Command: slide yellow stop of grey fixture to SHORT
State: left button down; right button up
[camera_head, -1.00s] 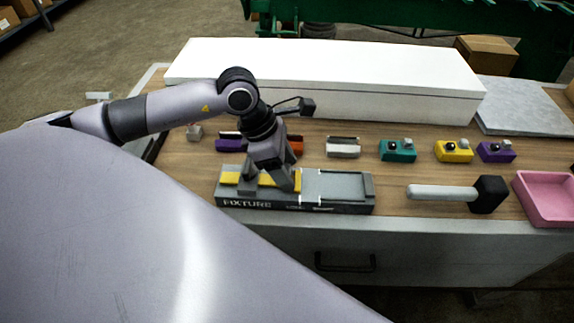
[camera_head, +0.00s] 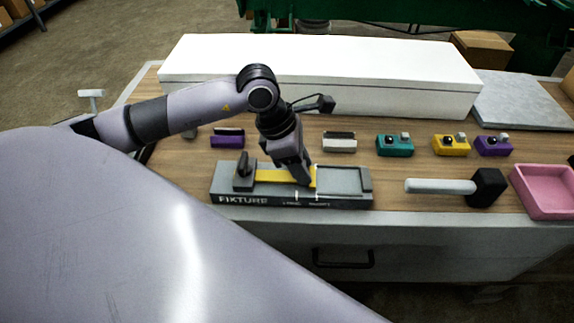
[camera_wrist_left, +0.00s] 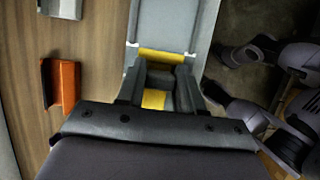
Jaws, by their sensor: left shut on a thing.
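The grey fixture (camera_head: 345,181) lies on the bench with its lettered face toward me. Its yellow stop (camera_head: 275,175) is a long bar along the fixture, with its right end at the right-hand white mark, above the small lettering that seems to read SHORT. My left gripper (camera_head: 303,181) is shut on the stop near that right end, and its fingers hide part of it. In the left wrist view, yellow of the stop (camera_wrist_left: 161,56) shows just beyond and between the fingers (camera_wrist_left: 160,82). A dark upright block (camera_head: 244,173) stands at the fixture's left end. My right gripper is out of view.
A long white box (camera_head: 320,98) stands behind. Between it and the fixture are purple (camera_head: 227,139), white (camera_head: 340,143), teal (camera_head: 394,146) and yellow (camera_head: 451,146) small blocks. A mallet (camera_head: 440,186) and pink tray (camera_head: 545,190) lie to the right.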

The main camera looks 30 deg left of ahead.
aim_at(291, 177)
pick_arm(q)
jog(key=shift+w+d, duration=0.15)
jog(key=shift+d, duration=0.1)
jog(key=c, duration=1.1)
grip_release()
jog(key=shift+r, duration=0.1)
jog(key=o, duration=0.3)
jog(key=shift+w+d, duration=0.1)
jog(key=shift+d, duration=0.05)
jog(key=shift+o, duration=0.2)
jog(key=v, duration=0.7)
jog(key=shift+b, duration=0.45)
